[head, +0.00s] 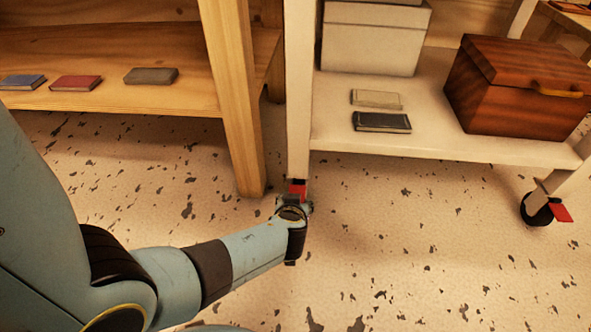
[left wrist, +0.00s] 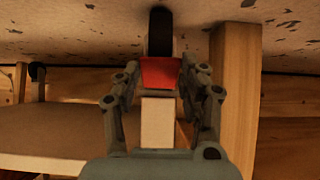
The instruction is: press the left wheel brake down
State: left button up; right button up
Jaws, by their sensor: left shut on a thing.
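The left wheel brake (head: 298,187) is a small red tab at the foot of the white cart's left leg (head: 299,100). In the left wrist view the red brake (left wrist: 160,72) lies in front of a dark wheel (left wrist: 160,32). My left gripper (head: 297,198) is at this brake, shut on it, with one finger on each side of the red tab. It hides most of the left wheel in the head view, and I cannot tell the tab's tilt. My right gripper is not in view.
The white cart's lower shelf (head: 450,142) holds a white box (head: 370,40), a wooden chest (head: 520,85) and two books. Its right wheel has another red brake (head: 562,213). A wooden shelf post (head: 235,100) stands close left of my gripper. The speckled floor in front is clear.

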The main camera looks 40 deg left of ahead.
pick_arm(q)
jog(key=o, duration=1.2)
jog(key=shift+c, duration=0.2)
jog(key=v, duration=0.7)
jog(key=shift+s+d, duration=0.15)
jog(key=shift+s, duration=0.05)
